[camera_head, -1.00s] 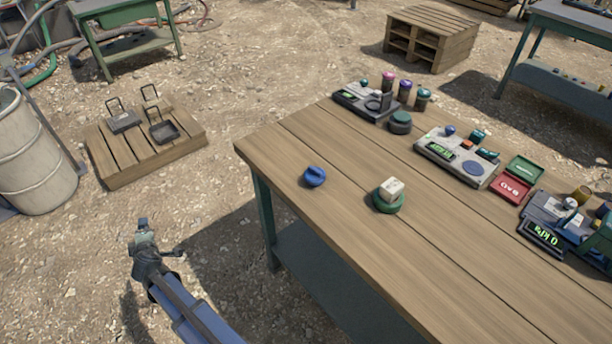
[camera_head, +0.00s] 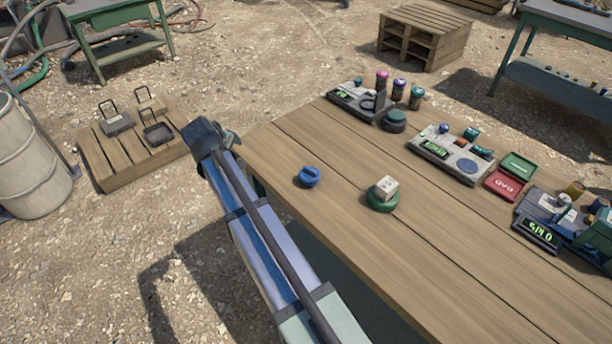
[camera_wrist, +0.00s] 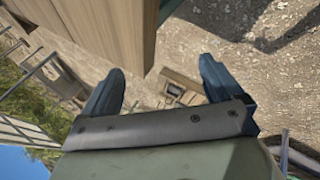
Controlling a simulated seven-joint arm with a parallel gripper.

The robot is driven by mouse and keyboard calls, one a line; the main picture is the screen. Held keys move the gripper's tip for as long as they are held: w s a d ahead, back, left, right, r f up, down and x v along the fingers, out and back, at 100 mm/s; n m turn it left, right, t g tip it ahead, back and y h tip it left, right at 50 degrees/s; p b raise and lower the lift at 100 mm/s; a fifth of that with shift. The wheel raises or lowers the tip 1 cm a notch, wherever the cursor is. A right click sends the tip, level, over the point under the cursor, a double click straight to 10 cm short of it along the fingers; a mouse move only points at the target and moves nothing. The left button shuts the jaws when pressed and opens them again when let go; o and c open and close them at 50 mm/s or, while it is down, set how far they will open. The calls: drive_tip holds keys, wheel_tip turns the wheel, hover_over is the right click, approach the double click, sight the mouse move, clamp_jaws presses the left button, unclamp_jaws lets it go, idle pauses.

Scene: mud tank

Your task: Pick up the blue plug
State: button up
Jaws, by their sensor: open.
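The blue plug (camera_head: 309,177) is a small round blue piece with a raised grip. It sits on the wooden table (camera_head: 420,250) near its left end. My gripper (camera_head: 232,137) is at the table's left corner, to the left of the plug and apart from it. In the wrist view my gripper (camera_wrist: 158,82) shows two dark fingers spread wide with nothing between them. The table's wooden edge (camera_wrist: 112,30) shows beyond the fingers there. The plug is not in the wrist view.
A green round base (camera_head: 382,202) with a pale block (camera_head: 386,187) on it stands right of the plug. Instruments with displays (camera_head: 452,152), dark-bodied jars (camera_head: 399,91) and green and red trays (camera_head: 505,186) line the far side. The tabletop around the plug is clear.

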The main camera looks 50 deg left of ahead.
drive_tip(key=w+d+r+m+g+h, duration=0.2)
drive_tip(key=w+d+r+h, duration=0.1)
drive_tip(key=w+d+r, duration=0.5)
wheel_tip(320, 180, up, 6)
drive_tip(key=g+h, duration=0.2)
drive_tip(key=g, duration=0.1)
hover_over(310, 169)
drive_tip(key=shift+m, duration=0.4)
drive_tip(key=shift+f, duration=7)
drive_tip(key=c, duration=1.1)
drive_tip(key=shift+c, duration=0.2)
